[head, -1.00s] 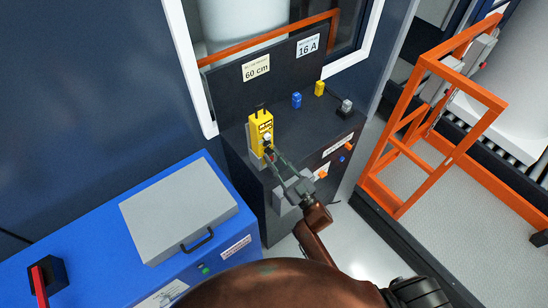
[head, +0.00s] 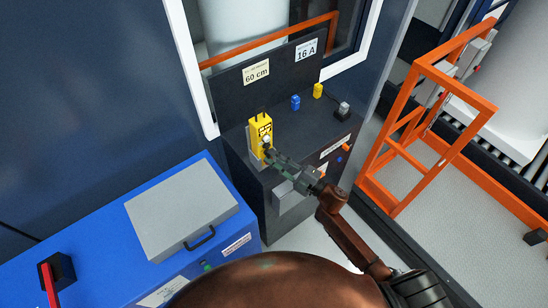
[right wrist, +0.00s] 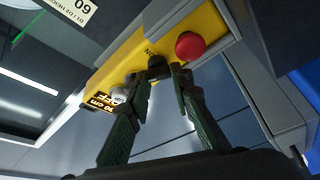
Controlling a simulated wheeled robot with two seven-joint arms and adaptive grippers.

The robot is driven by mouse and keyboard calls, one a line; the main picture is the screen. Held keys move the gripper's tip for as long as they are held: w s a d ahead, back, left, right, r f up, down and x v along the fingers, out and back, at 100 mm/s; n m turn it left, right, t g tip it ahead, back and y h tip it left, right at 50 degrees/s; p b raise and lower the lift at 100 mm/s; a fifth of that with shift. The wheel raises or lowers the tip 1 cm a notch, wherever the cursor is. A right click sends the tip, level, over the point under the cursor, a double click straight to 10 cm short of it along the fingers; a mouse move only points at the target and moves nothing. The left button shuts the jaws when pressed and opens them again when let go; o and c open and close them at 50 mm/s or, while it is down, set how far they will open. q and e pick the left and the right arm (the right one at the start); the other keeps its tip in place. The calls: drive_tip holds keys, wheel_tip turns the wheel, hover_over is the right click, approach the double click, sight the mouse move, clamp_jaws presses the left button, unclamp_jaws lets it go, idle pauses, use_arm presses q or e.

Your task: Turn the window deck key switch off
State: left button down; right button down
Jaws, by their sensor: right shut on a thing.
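The yellow control box (head: 260,129) stands upright at the left front of the dark window deck (head: 316,122). The key's exact angle is hard to tell. My left gripper is not in view.
A blue cabinet (head: 90,250) with a grey lid (head: 180,208) and a red lever (head: 48,285) stands at left. Small blue (head: 295,102) and yellow (head: 317,90) pieces stand on the deck behind. An orange frame (head: 445,135) rises at right over open floor.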

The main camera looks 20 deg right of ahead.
drive_tip(key=n+g+p, duration=0.1)
drive_tip(key=n, duration=0.1)
drive_tip(key=n+g+p, duration=0.1)
drive_tip(key=n, duration=0.2)
drive_tip(key=shift+r+n+h+p, duration=0.1)
drive_tip(key=shift+n+h+p, duration=0.2)
drive_tip(key=shift+h+p, duration=0.1)
idle(0.3)
drive_tip(key=c, duration=1.7)
unclamp_jaws()
drive_tip(key=v, duration=0.8)
drive_tip(key=shift+w+d, duration=0.1)
drive_tip(key=shift+d, duration=0.05)
